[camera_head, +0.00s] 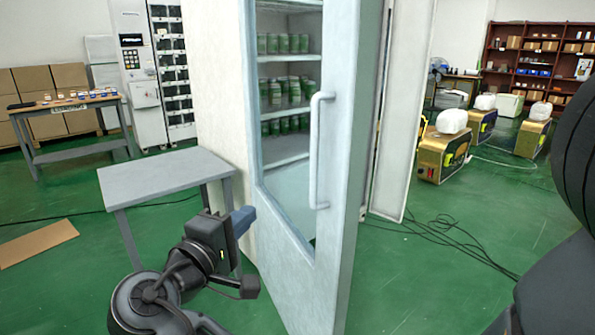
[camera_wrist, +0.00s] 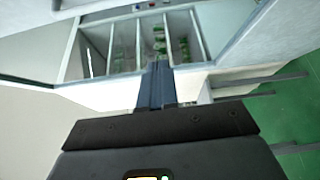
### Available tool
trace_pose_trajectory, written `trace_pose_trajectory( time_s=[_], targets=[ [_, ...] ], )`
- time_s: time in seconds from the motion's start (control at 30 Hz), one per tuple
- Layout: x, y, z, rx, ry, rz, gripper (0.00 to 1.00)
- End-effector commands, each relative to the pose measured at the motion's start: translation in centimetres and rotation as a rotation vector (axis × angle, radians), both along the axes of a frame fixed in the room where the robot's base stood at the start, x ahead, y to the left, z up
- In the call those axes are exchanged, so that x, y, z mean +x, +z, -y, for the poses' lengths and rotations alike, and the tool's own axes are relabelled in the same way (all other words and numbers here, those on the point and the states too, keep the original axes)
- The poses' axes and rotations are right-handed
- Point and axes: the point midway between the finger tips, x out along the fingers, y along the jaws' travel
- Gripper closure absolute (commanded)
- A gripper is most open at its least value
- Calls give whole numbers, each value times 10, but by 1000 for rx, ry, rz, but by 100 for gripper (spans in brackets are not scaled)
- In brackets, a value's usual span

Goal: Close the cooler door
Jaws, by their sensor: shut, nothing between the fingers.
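The cooler door (camera_head: 335,240) is white with a glass pane and a vertical white handle (camera_head: 318,150). In the head view it stands ajar, its handle-side edge swung out toward me from the white cooler (camera_head: 220,80). Shelves of green cans (camera_head: 283,90) show through the glass. My gripper (camera_head: 243,220) is at the left of the door, low down, with its blue-grey fingers together and empty. It appears apart from the handle; whether it touches the door or cooler I cannot tell. In the wrist view the shut fingers (camera_wrist: 157,85) point toward shelves with green cans (camera_wrist: 160,40).
A grey table (camera_head: 165,175) stands left of the cooler, close behind my gripper. Black cables (camera_head: 450,240) lie on the green floor at right, near gold-and-black machines (camera_head: 440,155). A cardboard sheet (camera_head: 38,242) lies at left. Open floor lies right of the door.

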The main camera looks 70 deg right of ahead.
Motion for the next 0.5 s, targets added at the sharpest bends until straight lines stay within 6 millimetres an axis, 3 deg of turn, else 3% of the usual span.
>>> trace_pose_trajectory(
  time_s=[0.03,0.13,0.33,0.5],
  targets=[
    [0,16,0,-7,-46,12,100],
    [-3,30,-1,-15,-107,25,100],
    [-8,33,9,-17,-135,26,100],
    [-14,34,37,-17,-137,27,100]
  ],
)
